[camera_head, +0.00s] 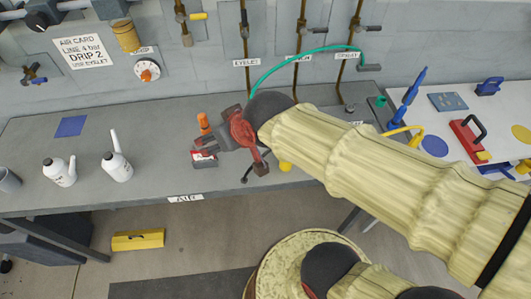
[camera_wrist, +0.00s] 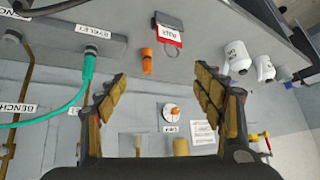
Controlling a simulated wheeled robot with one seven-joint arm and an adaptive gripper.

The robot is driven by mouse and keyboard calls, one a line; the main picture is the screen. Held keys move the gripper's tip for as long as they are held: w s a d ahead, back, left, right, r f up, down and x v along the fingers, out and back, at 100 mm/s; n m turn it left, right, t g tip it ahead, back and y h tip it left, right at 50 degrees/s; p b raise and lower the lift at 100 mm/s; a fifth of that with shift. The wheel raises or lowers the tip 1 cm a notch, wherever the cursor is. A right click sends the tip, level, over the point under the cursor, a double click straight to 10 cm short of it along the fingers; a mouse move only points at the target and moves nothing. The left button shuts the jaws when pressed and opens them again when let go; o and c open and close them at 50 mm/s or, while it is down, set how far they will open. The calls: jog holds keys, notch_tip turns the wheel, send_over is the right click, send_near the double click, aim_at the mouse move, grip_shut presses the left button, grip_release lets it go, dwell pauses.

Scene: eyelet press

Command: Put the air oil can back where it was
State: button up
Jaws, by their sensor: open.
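Two white oil cans with spouts stand upright on the left part of the grey bench, a left can (camera_head: 59,172) and a right can (camera_head: 117,167). Which is the air oil can I cannot tell; their labels are too small to read. Both also show at the right of the wrist view, one nearer the middle (camera_wrist: 238,56) and one beyond it (camera_wrist: 264,69). My gripper (camera_head: 232,152) is over the bench to the right of the cans, apart from them. In the wrist view my gripper (camera_wrist: 160,92) has its fingers wide apart with nothing held between them.
An orange piece (camera_head: 204,122) and a dark block with a red-and-white tag (camera_head: 204,157) are close by my gripper. A blue square (camera_head: 71,126) lies behind the cans; a grey cup (camera_head: 8,180) stands left. An AIR label (camera_head: 185,198) marks the bench's front edge.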

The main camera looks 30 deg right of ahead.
jog(key=s+d+g, duration=0.1)
jog(key=s+d, duration=0.2)
jog(key=s, duration=0.2)
jog(key=s+d+r+m+g+h, duration=0.1)
jog(key=s+d, duration=0.2)
jog(key=s, duration=0.2)
jog(key=shift+s+r+h, duration=0.15)
jog(key=shift+s+h, duration=0.15)
jog(key=shift+s, duration=0.1)
jog(key=shift+c, duration=0.2)
